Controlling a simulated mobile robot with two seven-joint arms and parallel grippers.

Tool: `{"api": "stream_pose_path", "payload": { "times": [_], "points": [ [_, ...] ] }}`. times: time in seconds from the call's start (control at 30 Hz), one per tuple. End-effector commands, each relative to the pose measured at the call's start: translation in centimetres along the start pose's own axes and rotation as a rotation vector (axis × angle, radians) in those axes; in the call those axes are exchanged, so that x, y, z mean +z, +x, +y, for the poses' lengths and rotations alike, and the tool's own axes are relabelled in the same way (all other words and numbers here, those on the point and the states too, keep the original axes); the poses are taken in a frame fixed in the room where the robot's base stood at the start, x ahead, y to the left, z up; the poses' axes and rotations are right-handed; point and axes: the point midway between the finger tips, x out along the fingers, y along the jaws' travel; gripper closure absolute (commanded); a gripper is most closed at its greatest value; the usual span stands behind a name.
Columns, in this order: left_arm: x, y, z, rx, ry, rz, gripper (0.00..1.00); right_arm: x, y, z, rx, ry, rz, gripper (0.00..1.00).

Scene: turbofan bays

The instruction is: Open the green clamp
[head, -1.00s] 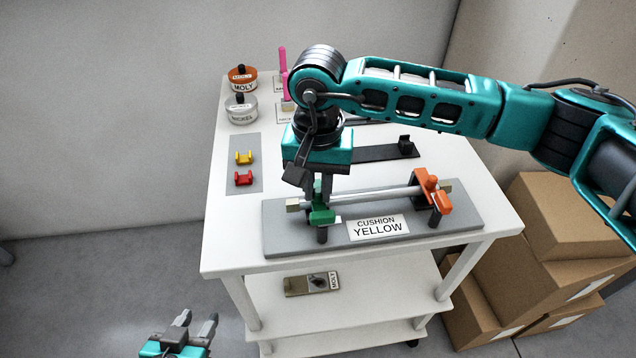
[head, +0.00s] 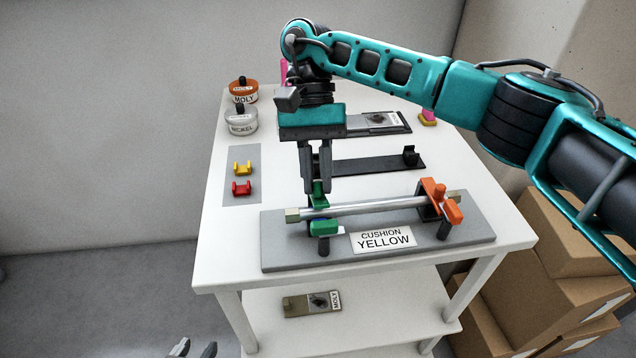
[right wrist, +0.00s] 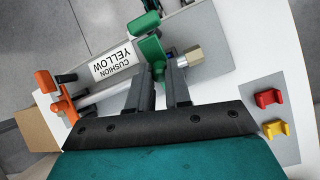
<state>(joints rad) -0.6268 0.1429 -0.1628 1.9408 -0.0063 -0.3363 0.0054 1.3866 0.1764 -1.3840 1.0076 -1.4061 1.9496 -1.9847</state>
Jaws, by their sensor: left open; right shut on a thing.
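The green clamp (head: 324,228) is at the left end of a silver tube (head: 375,204) on a grey base plate. Its upper green part (head: 319,189) stands raised behind the tube, and the tube shows bare between it and the lower part. A bit of blue shows in the lower part. My right gripper (head: 319,188) is shut on the raised green part, from above. The right wrist view shows its fingers (right wrist: 163,72) at the green part (right wrist: 152,50); the exact contact is partly hidden. My left gripper (head: 193,349) is open and empty at the bottom edge, partly cut off.
An orange clamp (head: 440,205) holds the tube's right end. A label reading CUSHION YELLOW (head: 383,240) is on the plate. Yellow (head: 242,167) and red (head: 241,188) pieces lie on a grey strip. MOLY (head: 244,91) and NICKEL (head: 241,120) tins stand behind. Boxes are at right.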

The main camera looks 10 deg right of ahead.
Motion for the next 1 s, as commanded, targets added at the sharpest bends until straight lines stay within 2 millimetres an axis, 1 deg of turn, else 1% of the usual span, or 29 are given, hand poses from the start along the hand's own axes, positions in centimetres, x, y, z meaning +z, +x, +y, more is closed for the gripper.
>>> {"api": "stream_pose_path", "payload": {
  "times": [0.3, 0.83, 0.87, 1.0],
  "points": [
    [0.09, 0.01, 0.01, 0.000, 0.000, -0.002, 0.57, -0.33, -0.38, -0.12, 0.021, 0.000, -0.079, 1.00],
    [0.05, 0.02, 0.02, 0.001, 0.000, -0.001, 0.57, -0.42, -0.43, -0.09, 0.026, 0.001, -0.094, 1.00],
    [0.04, 0.02, 0.03, 0.001, 0.000, -0.001, 0.57, -0.42, -0.43, -0.09, 0.026, 0.001, -0.094, 0.81],
    [0.01, 0.03, 0.03, 0.001, 0.000, 0.000, 0.57, -0.42, -0.42, -0.09, 0.026, 0.001, -0.094, 0.67]
  ]
}}
